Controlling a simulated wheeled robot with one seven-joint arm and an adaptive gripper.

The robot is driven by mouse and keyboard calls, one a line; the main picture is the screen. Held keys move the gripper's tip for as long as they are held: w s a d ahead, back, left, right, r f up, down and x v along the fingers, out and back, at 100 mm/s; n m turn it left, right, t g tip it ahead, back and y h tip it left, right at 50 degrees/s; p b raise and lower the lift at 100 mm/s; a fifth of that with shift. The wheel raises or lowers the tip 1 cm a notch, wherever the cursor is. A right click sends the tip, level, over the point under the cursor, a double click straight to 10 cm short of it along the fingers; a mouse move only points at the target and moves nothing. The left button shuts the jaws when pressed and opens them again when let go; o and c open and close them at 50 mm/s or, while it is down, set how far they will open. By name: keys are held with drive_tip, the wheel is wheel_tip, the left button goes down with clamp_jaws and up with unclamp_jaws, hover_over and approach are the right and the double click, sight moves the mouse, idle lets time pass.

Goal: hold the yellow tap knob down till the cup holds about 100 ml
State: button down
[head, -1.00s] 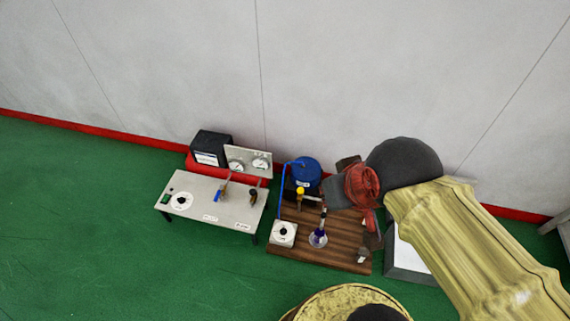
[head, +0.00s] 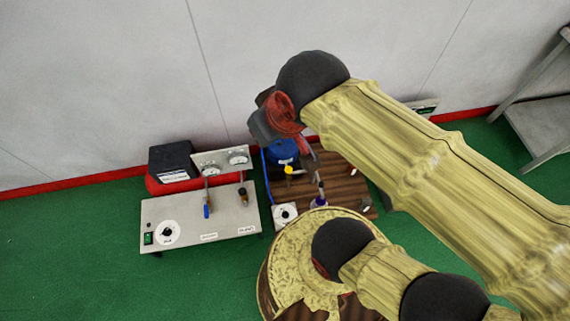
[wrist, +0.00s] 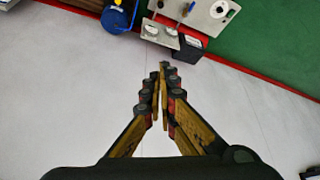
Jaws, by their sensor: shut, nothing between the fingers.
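The yellow tap knob (head: 289,170) stands upright in front of the blue container (head: 283,151) on the brown wooden board (head: 338,167). The knob also shows at the top edge of the wrist view (wrist: 118,3).
A metal bench (head: 180,214) with a dial, valves and gauges (head: 222,163) stands to the left. A black box (head: 172,161) is behind it. The wall is close behind; a grey shelf (head: 545,125) stands right.

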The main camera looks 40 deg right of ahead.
drive_tip(key=w+d+f+m+g, duration=0.1)
drive_tip(key=w+d+f+m, duration=0.25)
drive_tip(key=w, duration=0.35)
drive_tip(key=w+d+f+m+g+h+p, duration=0.1)
drive_tip(key=w+d+f+m, duration=0.25)
drive_tip(key=w, duration=0.45)
drive_tip(key=w+d+f+m+g, duration=0.1)
drive_tip(key=w+d+f+m, duration=0.25)
drive_tip(key=w, duration=0.35)
drive_tip(key=w+d+f+m, duration=0.2)
drive_tip(key=w+d+f, duration=0.25)
drive_tip(key=f, duration=0.45)
drive_tip(key=w+d+f+m+g+p, duration=0.1)
drive_tip(key=d+f+m, duration=0.2)
drive_tip(key=f, duration=0.8)
drive_tip(key=w+d+f+m+g+p, duration=0.1)
drive_tip(key=w+d+f+m, duration=0.2)
drive_tip(key=f, duration=0.9)
drive_tip(key=s+d+f+m, duration=0.1)
drive_tip(key=s+f+m, duration=0.1)
drive_tip(key=f, duration=0.7)
drive_tip(key=s+d+f+m+g, duration=0.1)
drive_tip(key=s+f, duration=0.4)
drive_tip(key=f, duration=0.5)
drive_tip(key=shift+s+d+f+m+y, duration=0.2)
drive_tip(key=shift+d+f+m+y, duration=0.1)
drive_tip(key=shift+d+m, duration=0.5)
drive_tip(key=shift+a, duration=0.15)
